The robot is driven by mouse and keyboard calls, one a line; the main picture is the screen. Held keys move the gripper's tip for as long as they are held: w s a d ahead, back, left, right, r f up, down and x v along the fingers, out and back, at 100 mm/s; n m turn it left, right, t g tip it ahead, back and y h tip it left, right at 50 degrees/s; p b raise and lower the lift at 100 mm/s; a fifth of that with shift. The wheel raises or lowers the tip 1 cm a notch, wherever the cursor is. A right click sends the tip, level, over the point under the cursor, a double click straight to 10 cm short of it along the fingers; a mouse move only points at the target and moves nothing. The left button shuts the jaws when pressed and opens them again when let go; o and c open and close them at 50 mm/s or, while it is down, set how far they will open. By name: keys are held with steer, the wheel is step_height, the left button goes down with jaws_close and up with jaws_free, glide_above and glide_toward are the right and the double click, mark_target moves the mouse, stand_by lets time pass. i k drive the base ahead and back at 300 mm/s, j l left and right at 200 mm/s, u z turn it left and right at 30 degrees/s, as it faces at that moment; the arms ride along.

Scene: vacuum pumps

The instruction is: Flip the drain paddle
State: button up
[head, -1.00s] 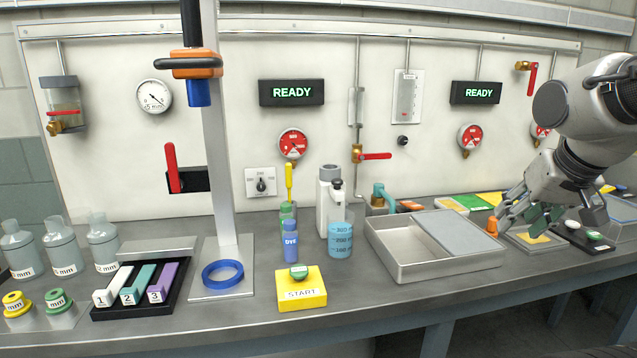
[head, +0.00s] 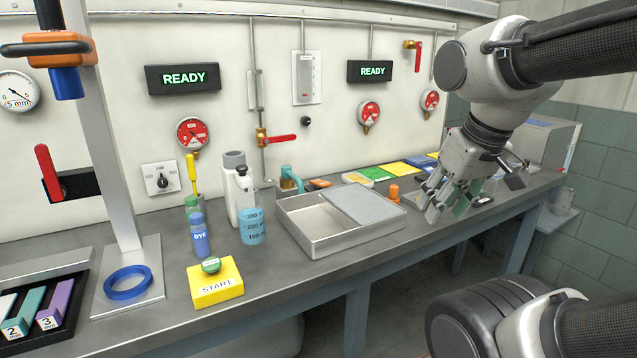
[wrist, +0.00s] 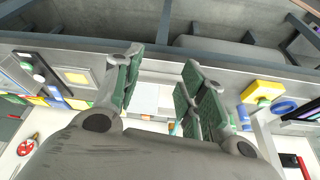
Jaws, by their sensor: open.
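No label marks the drain paddle, so I cannot tell which handle it is. A red paddle (head: 47,172) in a black slot stands tilted on the wall panel at the left. A red lever (head: 283,138) sticks out sideways from a brass valve on a pipe in the middle. Another red lever (head: 418,57) hangs down from a brass valve at the upper right. My gripper (head: 452,200) is over the right part of the bench, apart from all of these handles. It is open and empty; its spread green-padded fingers also show in the wrist view (wrist: 158,90).
A metal tray (head: 305,240) with a grey lid stands mid-bench, left of my gripper. A tall metal post (head: 108,150) rises beside the red paddle.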

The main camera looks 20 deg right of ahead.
mark_target(320, 183)
steer(key=i+l+u, duration=0.1)
steer(key=l, duration=0.25)
steer(key=i+l+u, duration=0.1)
steer(key=i+l, duration=0.15)
steer(key=i+l+u, duration=0.1)
steer(key=l, duration=0.3)
steer(key=i+l+u, duration=0.1)
steer(key=l, duration=0.3)
steer(key=i, duration=0.1)
